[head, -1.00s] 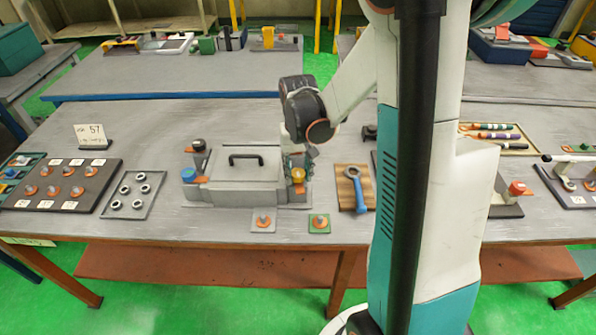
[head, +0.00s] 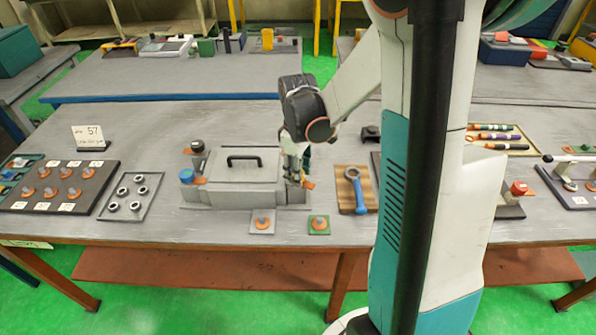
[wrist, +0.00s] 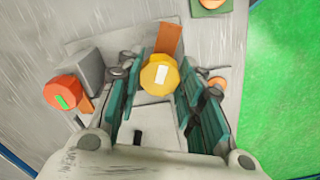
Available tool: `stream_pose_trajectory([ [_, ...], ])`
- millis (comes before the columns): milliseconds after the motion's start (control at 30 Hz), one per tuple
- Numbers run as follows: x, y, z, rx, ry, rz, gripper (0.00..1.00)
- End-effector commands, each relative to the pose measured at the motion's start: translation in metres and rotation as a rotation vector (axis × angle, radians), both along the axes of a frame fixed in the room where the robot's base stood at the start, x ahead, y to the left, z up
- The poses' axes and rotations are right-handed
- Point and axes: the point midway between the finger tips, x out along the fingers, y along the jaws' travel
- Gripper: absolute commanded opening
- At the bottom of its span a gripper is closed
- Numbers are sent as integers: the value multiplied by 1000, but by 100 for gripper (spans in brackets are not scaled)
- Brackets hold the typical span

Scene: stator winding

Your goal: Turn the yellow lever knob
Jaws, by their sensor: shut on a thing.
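The yellow lever knob (wrist: 160,74), with a white mark on top, sits between the two teal fingers of my gripper (wrist: 162,72) in the wrist view. The gripper is shut on it. An orange tab (wrist: 168,39) sticks out beyond the knob. In the head view my gripper (head: 294,172) is at the right end of the grey box fixture (head: 245,198) and hides the knob. The orange tab (head: 309,184) shows just right of the fingers.
The fixture has a black handle (head: 245,159) on its lid and a blue knob (head: 187,175) at its left. A blue wrench (head: 357,190) on a wooden board lies close to the right. Two small plates with orange parts (head: 319,224) (head: 262,221) lie in front.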

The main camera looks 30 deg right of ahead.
Motion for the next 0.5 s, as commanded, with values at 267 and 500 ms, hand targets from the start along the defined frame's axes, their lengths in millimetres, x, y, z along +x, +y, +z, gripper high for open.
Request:
stream_pose_trajectory([
  [267,0,1,-1,2,-1,221,10],
  [500,0,1,-1,2,-2,346,10],
])
